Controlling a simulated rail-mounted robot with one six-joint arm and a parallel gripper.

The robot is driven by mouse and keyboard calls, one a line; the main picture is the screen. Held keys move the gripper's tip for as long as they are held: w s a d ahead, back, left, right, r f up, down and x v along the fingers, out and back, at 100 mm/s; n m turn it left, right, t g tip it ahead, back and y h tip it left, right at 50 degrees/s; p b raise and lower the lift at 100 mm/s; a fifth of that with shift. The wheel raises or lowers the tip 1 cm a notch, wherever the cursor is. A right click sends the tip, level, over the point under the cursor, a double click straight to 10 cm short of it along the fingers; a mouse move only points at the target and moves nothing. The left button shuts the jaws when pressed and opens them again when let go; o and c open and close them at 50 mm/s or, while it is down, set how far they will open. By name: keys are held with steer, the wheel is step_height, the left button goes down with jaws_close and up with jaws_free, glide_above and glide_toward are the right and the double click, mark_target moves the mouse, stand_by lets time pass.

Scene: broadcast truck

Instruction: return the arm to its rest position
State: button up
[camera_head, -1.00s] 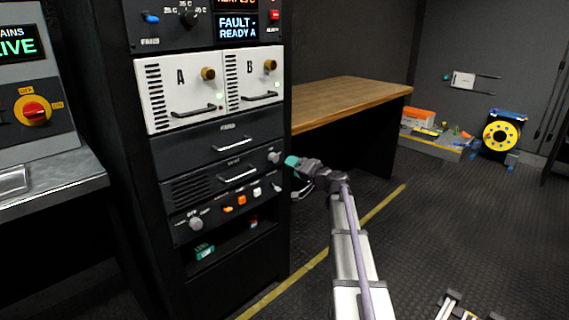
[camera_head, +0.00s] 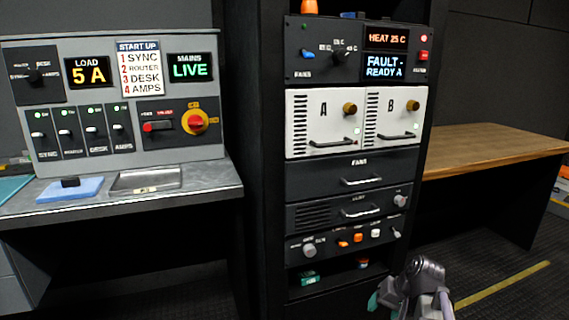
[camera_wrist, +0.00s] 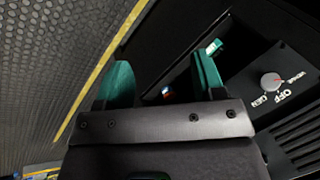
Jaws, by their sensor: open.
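My arm shows at the bottom right of the head view, with grey wrist parts in front of the lower right of the black rack (camera_head: 262,200). My gripper (camera_wrist: 163,72) has two teal fingers spread apart in the wrist view, with nothing between them. Only a bit of teal fingertip (camera_head: 373,301) shows in the head view, near the rack's open bottom shelf. The wrist view shows the rack's front panel with a grey knob (camera_wrist: 271,82) to the right of the fingers. I cannot tell the exact gap to the rack.
A grey control desk (camera_head: 120,192) with a MAINS LIVE panel stands left of the rack. A wooden table (camera_head: 490,150) stands to the right. The rack display (camera_head: 384,66) reads FAULT - READY A. A yellow floor line (camera_head: 505,288) crosses open floor at right.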

steer(key=s+a+f+n+g+h, duration=0.2)
steer(key=s+a+n+g+h, duration=0.15)
steer(key=s+a, duration=0.7)
step_height(320, 180, up, 34)
steer(key=p, duration=3.3)
steer(key=shift+s+t, duration=0.15)
steer(key=shift+t, duration=0.2)
steer(key=shift+f, duration=0.1)
